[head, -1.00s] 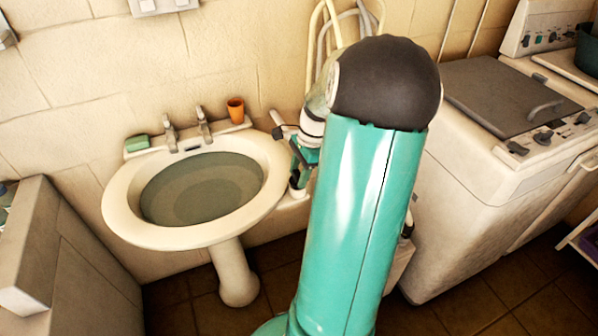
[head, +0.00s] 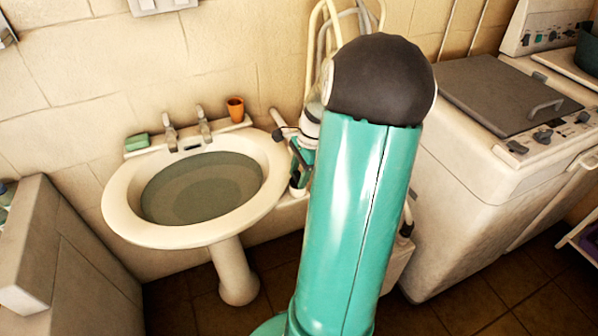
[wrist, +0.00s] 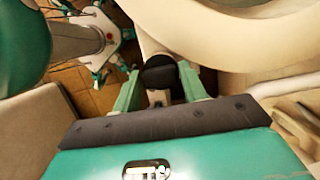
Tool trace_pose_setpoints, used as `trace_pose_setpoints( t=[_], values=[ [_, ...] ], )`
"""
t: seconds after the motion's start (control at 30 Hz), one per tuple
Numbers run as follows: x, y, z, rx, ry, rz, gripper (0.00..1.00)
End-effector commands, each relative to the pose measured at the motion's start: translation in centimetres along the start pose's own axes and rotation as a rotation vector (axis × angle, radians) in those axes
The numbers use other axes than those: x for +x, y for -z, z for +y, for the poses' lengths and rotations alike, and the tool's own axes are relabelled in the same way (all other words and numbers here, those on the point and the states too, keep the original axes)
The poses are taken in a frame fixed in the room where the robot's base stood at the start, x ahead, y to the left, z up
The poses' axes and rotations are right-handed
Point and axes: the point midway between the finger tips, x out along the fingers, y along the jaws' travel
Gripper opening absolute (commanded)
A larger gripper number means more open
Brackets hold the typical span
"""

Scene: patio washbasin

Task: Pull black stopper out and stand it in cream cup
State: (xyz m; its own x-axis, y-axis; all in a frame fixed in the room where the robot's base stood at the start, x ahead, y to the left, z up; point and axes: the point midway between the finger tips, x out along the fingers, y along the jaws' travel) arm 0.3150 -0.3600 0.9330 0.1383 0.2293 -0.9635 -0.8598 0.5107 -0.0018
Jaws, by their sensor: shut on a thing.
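My gripper (wrist: 160,88) is shut on the black stopper (wrist: 162,75), which shows between its two green fingers in the wrist view. In the head view my gripper (head: 301,166) is beside the right rim of the basin, partly behind my arm. A small pale cup-like thing (head: 298,190) with a dark top shows just below the fingers, at the right of the basin; I take it for the cream cup. My arm and the small size hide whether the stopper is inside it or above it.
The white washbasin (head: 125,222) holds murky water. An orange cup (head: 235,108) and a green soap block (head: 136,142) stand on its back ledge near two taps (head: 171,135). A washing machine (head: 470,190) stands at the right and a low wall (head: 70,250) at the left.

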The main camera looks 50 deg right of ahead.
Motion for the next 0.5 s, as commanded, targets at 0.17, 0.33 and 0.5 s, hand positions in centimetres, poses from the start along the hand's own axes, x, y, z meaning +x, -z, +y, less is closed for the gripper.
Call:
trace_pose_setpoints(
  t=[0.17,0.33,0.5],
  values=[
    [0.29,0.04,0.0,-0.001,-0.001,0.0,0.44],
    [0.27,0.04,0.0,-0.001,0.0,0.0,0.51],
    [0.18,0.05,-0.02,-0.001,0.0,0.0,0.51]
  ],
)
